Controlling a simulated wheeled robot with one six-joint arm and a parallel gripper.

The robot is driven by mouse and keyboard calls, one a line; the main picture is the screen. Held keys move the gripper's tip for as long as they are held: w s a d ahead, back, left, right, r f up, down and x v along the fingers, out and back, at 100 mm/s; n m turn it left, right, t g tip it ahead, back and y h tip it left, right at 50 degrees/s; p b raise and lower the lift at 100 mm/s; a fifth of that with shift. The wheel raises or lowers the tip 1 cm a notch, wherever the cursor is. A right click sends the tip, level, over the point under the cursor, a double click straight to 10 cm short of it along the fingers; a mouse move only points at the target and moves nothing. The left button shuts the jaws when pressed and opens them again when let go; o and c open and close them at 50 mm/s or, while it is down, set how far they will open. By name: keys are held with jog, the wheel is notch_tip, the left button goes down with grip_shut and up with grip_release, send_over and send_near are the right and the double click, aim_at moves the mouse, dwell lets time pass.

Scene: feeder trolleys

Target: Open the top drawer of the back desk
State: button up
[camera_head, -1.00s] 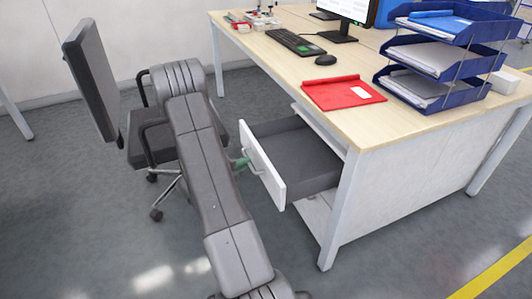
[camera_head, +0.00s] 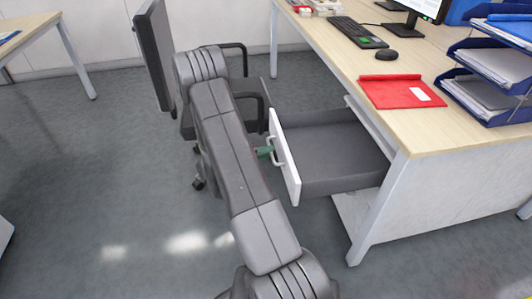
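The desk (camera_head: 437,142) with a light wood top stands at the right. Its top drawer (camera_head: 335,158) is pulled well out, with a white front and a grey, empty-looking inside. A pale handle (camera_head: 277,152) sits on the drawer front. The green tip of my gripper (camera_head: 265,152) is at the handle. My own arm hides most of the gripper, so I cannot see whether the fingers are closed around the handle.
An office chair (camera_head: 158,55) stands behind my arm, close to the drawer. A red folder (camera_head: 395,90), keyboard (camera_head: 358,30), mouse (camera_head: 386,55) and blue paper trays (camera_head: 490,75) are on the desktop. Open grey floor lies at the left.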

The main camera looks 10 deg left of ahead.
jog(key=shift+o, duration=1.3)
jog(key=shift+a, duration=0.1)
jog(key=p+v, duration=0.2)
jog(key=v, duration=1.1)
jog(key=shift+s+a+p, duration=0.2)
jog(key=shift+s+p, duration=0.1)
jog(key=shift+p, duration=0.05)
jog(key=shift+r, duration=0.15)
jog(key=b+x, duration=0.2)
jog(key=x, duration=1.2)
jog(key=shift+b, duration=0.35)
jog(key=shift+s, duration=0.15)
